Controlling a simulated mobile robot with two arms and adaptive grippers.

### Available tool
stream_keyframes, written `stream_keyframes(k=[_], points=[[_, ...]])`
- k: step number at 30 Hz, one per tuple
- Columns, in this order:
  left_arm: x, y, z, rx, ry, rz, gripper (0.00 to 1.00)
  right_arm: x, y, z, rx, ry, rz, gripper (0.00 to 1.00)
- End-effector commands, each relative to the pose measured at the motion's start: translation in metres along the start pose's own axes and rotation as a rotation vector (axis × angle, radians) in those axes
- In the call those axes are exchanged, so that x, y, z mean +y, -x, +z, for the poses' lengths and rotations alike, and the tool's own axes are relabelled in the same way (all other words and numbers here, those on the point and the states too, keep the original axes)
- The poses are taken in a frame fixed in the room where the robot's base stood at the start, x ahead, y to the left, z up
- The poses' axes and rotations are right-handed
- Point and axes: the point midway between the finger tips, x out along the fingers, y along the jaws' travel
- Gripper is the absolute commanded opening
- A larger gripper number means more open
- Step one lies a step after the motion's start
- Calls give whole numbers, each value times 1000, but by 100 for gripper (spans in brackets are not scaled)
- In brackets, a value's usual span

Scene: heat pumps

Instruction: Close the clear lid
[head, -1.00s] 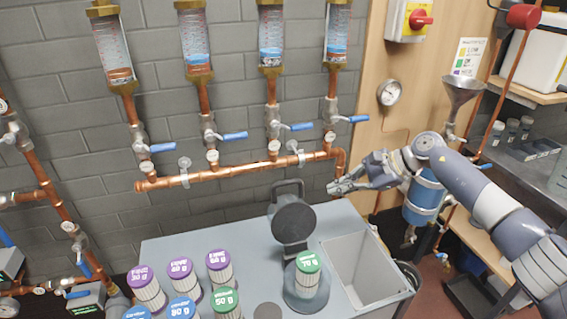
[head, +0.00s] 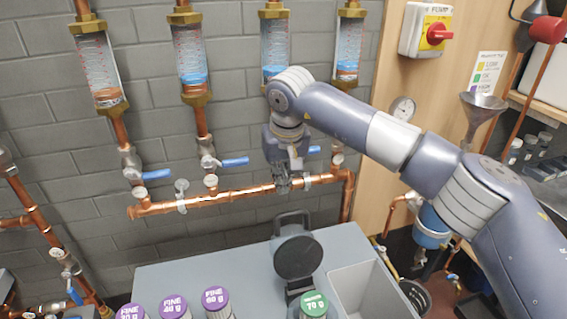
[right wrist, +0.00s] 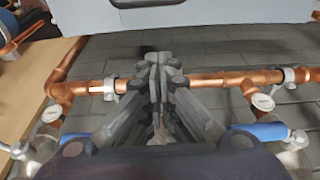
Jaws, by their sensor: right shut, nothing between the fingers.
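The round lid (head: 297,257) stands raised on its hinge on the grey bench, its disc facing me; it looks dark rather than clear. A dark loop-shaped handle (head: 291,220) rises above it. A green-capped filter marked 70 g (head: 314,304) sits in front of the lid, partly cut off by the frame's bottom edge. My right gripper (head: 283,186) is shut and empty, pointing down, above the lid's handle and apart from it in the picture. Its shut fingers also show in the right wrist view (right wrist: 160,60), where I cannot make out the lid. My left gripper is not in view.
A copper pipe (head: 235,195) with blue-handled valves runs along the brick wall close to my right gripper. Purple-capped filters (head: 216,298) stand at the bench's front left. An open grey bin (head: 366,290) is right of the lid. The bench (head: 240,265) left of the lid is bare.

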Motion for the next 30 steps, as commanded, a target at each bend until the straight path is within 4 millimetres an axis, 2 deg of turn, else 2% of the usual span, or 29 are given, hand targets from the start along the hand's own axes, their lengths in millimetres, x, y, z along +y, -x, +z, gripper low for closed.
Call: stream_keyframes(k=[4,13,19,30], points=[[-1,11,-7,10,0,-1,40,-1,-32,1,-5,0,-2,0],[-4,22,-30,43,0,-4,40,0,-20,28,-1,0,-2,0],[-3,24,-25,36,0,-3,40,0,-18,36,0,-1,-1,0],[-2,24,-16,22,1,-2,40,0,-18,38,1,-2,-1,0]])
